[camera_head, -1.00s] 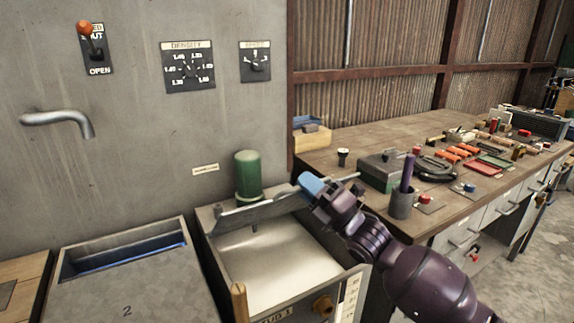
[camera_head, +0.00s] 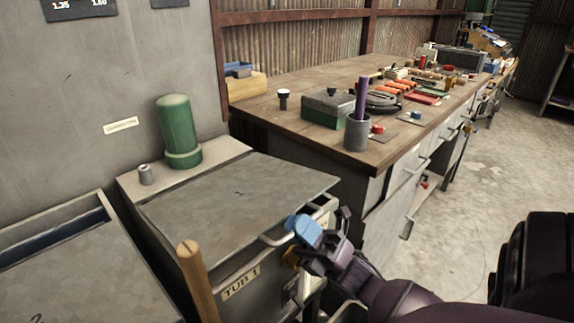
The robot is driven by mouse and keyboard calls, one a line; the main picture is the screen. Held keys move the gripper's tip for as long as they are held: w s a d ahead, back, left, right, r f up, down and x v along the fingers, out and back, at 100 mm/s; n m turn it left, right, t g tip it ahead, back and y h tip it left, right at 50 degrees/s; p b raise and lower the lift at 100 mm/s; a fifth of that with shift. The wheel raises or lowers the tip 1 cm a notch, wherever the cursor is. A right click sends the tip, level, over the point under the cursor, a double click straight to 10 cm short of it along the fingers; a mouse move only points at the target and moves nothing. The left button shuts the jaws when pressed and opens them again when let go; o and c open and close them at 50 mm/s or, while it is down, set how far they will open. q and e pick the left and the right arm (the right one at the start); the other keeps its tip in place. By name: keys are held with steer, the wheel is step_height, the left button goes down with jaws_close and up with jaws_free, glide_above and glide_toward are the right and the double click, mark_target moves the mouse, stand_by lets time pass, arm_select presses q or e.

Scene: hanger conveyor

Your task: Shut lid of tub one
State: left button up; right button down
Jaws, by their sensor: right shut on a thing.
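Tub one (camera_head: 222,290) stands at the lower middle, with a "TUB 1" label on its front. Its flat grey metal lid (camera_head: 225,205) lies over the top and covers the opening. A gap shows under the lid near its right front corner, and I cannot tell if it sits flush. A pale bar handle (camera_head: 277,238) sticks out at the lid's front edge. My right gripper (camera_head: 296,230), with blue fingertips, is shut on this handle at its right end. My left gripper is not in view.
A green cylinder (camera_head: 178,130) and a small grey knob (camera_head: 145,175) stand behind the lid. A wooden post (camera_head: 195,275) rises in front of tub one. Another tub (camera_head: 85,285) is at the left. A cluttered workbench (camera_head: 265,110) stands behind, with open floor at right.

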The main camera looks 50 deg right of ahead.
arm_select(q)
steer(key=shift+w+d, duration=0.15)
arm_select(e)
steer(key=shift+s+f, duration=0.15)
steer(key=shift+f, duration=0.8)
steer(key=c, duration=1.2)
jaws_free()
arm_select(q)
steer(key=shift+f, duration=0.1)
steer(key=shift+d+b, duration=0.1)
steer(key=shift+b, duration=0.4)
arm_select(e)
steer(key=v, duration=1.1)
steer(key=shift+r, duration=0.1)
